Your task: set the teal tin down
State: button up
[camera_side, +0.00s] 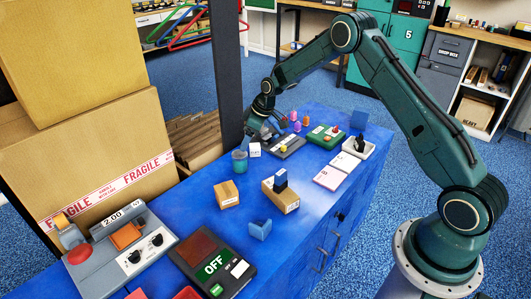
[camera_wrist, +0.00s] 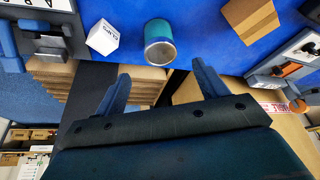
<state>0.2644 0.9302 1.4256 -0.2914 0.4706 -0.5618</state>
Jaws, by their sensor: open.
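The teal tin (camera_side: 239,162) stands on the blue bench top near its far edge, beside a small white box (camera_side: 254,150). In the wrist view the tin (camera_wrist: 160,45) shows its teal side and a pale round end, at upper centre. My gripper (camera_side: 259,134) is just above and behind the tin and the white box in the side view. In the wrist view its two blue fingers (camera_wrist: 161,84) are spread wide with nothing between them. The tin lies beyond the fingertips, apart from them.
Large cartons (camera_side: 105,150) stand at left. Bare bench lies around the blue piece (camera_side: 260,229).

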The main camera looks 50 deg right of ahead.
jog(key=shift+r, duration=0.1)
jog(key=s+a+r+m+h, duration=0.1)
jog(key=s+a+r, duration=0.2)
jog(key=s+r, duration=0.7)
jog(key=s+a+r+m, duration=0.1)
jog(key=s+a+r, duration=0.3)
jog(key=r, duration=0.9)
jog(key=s+a+r+m, duration=0.1)
jog(key=s+r, duration=0.1)
jog(key=s, duration=1.2)
jog(key=s+a+r+m+t+h, duration=0.1)
jog(key=s+r+m, duration=0.1)
jog(key=s, duration=1.2)
jog(key=shift+s+a+t, duration=0.15)
jog(key=shift+s+t, duration=0.15)
jog(key=shift+s, duration=0.1)
